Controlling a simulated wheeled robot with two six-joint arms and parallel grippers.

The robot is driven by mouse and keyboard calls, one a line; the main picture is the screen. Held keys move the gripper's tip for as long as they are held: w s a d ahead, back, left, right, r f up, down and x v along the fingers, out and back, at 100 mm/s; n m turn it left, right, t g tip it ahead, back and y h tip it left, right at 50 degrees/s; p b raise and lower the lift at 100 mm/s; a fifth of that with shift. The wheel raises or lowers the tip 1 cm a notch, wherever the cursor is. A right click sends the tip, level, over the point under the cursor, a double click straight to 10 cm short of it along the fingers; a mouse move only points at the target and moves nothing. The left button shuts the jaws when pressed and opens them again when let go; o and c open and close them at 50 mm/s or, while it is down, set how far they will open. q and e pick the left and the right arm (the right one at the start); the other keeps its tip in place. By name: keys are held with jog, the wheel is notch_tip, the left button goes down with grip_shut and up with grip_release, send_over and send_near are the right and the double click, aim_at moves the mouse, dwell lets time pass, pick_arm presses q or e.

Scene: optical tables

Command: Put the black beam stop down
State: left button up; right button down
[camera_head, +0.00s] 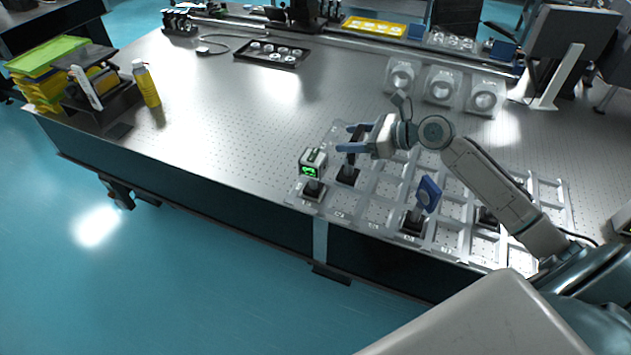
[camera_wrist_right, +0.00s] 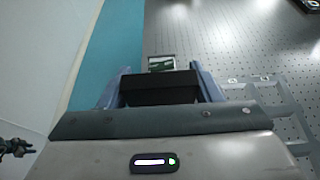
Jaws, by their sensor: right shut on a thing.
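The black beam stop (camera_head: 349,171) is upright at the left part of the grey grid tray (camera_head: 369,216), its black base low over or in a tray cell. I cannot tell whether the base touches the tray. My right gripper (camera_head: 347,139) is shut on its upper part, with blue fingers on either side. In the right wrist view the beam stop (camera_wrist_right: 160,88) is a dark block between the two fingers (camera_wrist_right: 161,84). My left gripper is not in view.
A device with a green screen (camera_head: 311,166) stands just left of the beam stop. A blue square mount (camera_head: 426,194) stands in the tray to the right. White round-faced mounts (camera_head: 441,86) stand behind. The table's left middle (camera_head: 220,120) is clear.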

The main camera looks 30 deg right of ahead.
jog(key=shift+s+a+f, duration=0.1)
jog(key=shift+s+a, duration=0.05)
jog(key=shift+a, duration=0.3)
jog(key=s+a+n+g+y, duration=0.1)
jog(key=s+a, duration=0.3)
jog(key=a, duration=0.3)
jog(key=s+a+f+n+g+y+b, duration=0.1)
jog(key=s+a, duration=0.3)
jog(key=a, duration=0.4)
jog(key=shift+n, duration=0.4)
